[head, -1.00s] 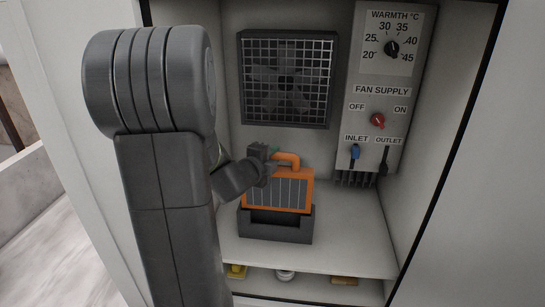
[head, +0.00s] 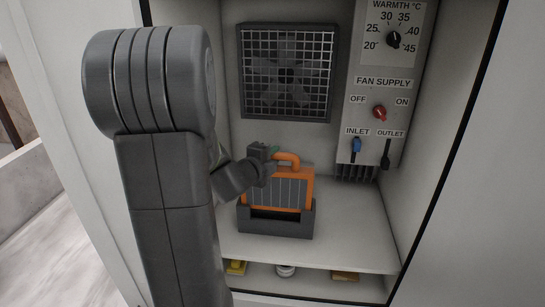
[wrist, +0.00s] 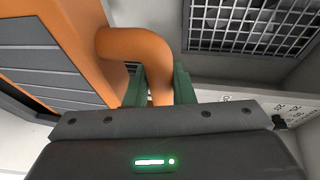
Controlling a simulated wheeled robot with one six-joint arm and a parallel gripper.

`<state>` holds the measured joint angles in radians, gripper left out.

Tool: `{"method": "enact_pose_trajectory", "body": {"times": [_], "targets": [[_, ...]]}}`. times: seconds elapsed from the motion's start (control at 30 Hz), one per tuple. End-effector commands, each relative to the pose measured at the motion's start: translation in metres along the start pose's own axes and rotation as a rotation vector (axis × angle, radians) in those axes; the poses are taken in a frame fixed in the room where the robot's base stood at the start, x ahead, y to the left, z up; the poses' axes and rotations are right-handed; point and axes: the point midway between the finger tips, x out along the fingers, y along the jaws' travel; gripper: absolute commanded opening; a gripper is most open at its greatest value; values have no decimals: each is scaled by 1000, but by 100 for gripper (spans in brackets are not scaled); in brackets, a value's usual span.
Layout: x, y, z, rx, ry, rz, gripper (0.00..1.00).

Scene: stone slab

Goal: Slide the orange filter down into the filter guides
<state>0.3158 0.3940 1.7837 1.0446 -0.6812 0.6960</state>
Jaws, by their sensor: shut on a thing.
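The orange filter (head: 278,192) has a grey slatted panel and a curved orange handle on top. It is upright in the head view, its lower corners between the raised sides of the dark filter guides (head: 275,230). A dark opening shows below its bottom edge, so it looks only partly down in them. My gripper (head: 271,153) is shut on the handle. In the wrist view, the green fingers of my gripper (wrist: 159,85) stand on both sides of the orange handle of the filter (wrist: 130,45). The guides are not visible there.
The guides stand on a white cabinet shelf (head: 345,240). A caged fan (head: 287,73) is on the back wall. A control panel (head: 385,90) with a dial, red switch and inlet and outlet levers is at the right. Small items, including a yellow one (head: 236,267), lie below the shelf.

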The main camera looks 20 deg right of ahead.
Motion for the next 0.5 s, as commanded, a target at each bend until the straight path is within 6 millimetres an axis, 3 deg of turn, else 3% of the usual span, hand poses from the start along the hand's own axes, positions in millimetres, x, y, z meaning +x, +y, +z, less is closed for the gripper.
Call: {"method": "enact_pose_trajectory", "body": {"times": [0.5], "targets": [[3,13,1,0,0,-2,0]]}}
